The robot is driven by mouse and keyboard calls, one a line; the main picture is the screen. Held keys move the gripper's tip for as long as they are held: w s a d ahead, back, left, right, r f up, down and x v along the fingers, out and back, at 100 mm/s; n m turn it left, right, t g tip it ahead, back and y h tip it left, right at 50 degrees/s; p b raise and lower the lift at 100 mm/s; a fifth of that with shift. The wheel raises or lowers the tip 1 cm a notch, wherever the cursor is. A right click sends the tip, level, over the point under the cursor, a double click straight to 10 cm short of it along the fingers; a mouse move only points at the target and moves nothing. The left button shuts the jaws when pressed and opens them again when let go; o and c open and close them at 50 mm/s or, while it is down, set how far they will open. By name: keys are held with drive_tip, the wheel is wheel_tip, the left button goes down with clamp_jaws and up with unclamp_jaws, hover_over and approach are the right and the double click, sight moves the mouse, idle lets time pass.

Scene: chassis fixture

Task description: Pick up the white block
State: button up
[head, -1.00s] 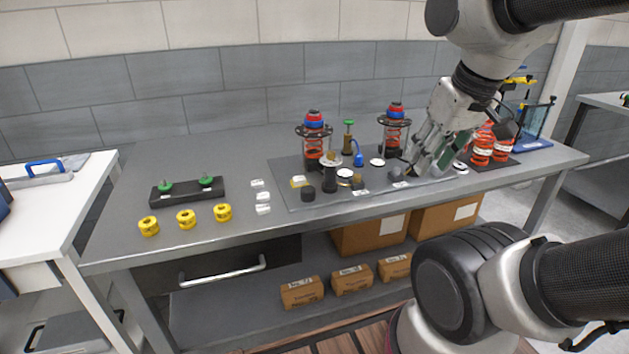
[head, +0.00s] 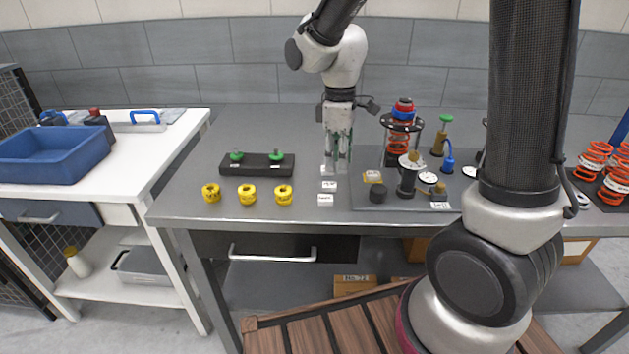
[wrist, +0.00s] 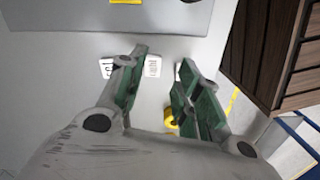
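Several small white blocks lie in a short row on the grey table. In the head view, the nearest is a white block (head: 325,199), with a middle white block (head: 328,186) behind it. The farthest white block (head: 326,170) is at my fingertips and partly hidden. My gripper (head: 336,170) points down there, its fingers apart and nothing held. In the wrist view my gripper (wrist: 162,58) is open. One white block (wrist: 153,66) shows between the fingertips, a labelled one (wrist: 106,68) lies left of them, and another (wrist: 178,72) is mostly hidden by the right finger.
Yellow rings (head: 247,194) and a black holder (head: 240,165) with green knobs lie left of the blocks. Free table lies behind the holder.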

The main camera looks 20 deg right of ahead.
sight(332, 184)
drive_tip(key=shift+w+a+r+n, duration=0.3)
drive_tip(key=shift+w+n, duration=0.2)
drive_tip(key=shift+n, duration=0.1)
drive_tip(key=shift+w+a+n+t, duration=0.15)
drive_tip(key=shift+n+t, duration=0.15)
drive_tip(key=shift+n, duration=0.3)
wheel_tip(332, 184, down, 8)
drive_tip(key=shift+r, duration=0.1)
drive_tip(key=c, duration=0.6)
